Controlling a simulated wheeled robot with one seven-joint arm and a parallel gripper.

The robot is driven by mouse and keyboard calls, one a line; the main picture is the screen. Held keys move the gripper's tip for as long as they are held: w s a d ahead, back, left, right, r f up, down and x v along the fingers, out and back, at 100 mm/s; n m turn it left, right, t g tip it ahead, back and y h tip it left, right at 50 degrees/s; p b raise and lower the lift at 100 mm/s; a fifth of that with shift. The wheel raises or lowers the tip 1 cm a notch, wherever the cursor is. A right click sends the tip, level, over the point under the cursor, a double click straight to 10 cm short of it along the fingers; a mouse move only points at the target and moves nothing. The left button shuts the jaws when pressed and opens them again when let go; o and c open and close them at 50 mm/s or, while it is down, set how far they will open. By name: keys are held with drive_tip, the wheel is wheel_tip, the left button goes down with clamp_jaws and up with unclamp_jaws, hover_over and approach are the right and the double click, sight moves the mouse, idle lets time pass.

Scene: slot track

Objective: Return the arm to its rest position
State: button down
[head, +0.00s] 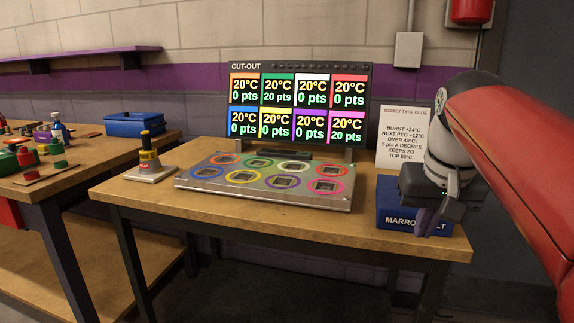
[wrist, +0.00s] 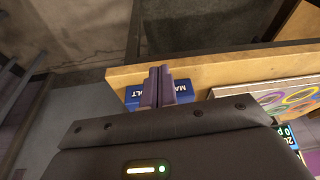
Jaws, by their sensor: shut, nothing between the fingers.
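My arm reaches in from the right of the head view, its red link in the foreground. My gripper (head: 428,228) points down at the table's right end, in front of the blue box (head: 400,218) in the picture. In the wrist view the two fingers (wrist: 160,72) are together with nothing between them. The blue box also shows in the wrist view (wrist: 132,94), partly covered by the fingers. I cannot tell how far the fingers are from the box.
A paper sign (head: 403,130) stands behind the gripper. A second bench (head: 90,165) with small parts and a blue tray (head: 136,124) stands left.

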drive_tip(key=s+a+f+n+t, duration=0.1)
drive_tip(key=s+a+f, duration=0.2)
drive_tip(key=s+f, duration=0.3)
drive_tip(key=s+a+f+t, duration=0.1)
drive_tip(key=s+a+f, duration=0.2)
drive_tip(key=f, duration=0.9)
drive_tip(key=s, duration=0.3)
drive_tip(key=shift+s+a+n, duration=0.25)
drive_tip(key=shift+s+n, duration=0.15)
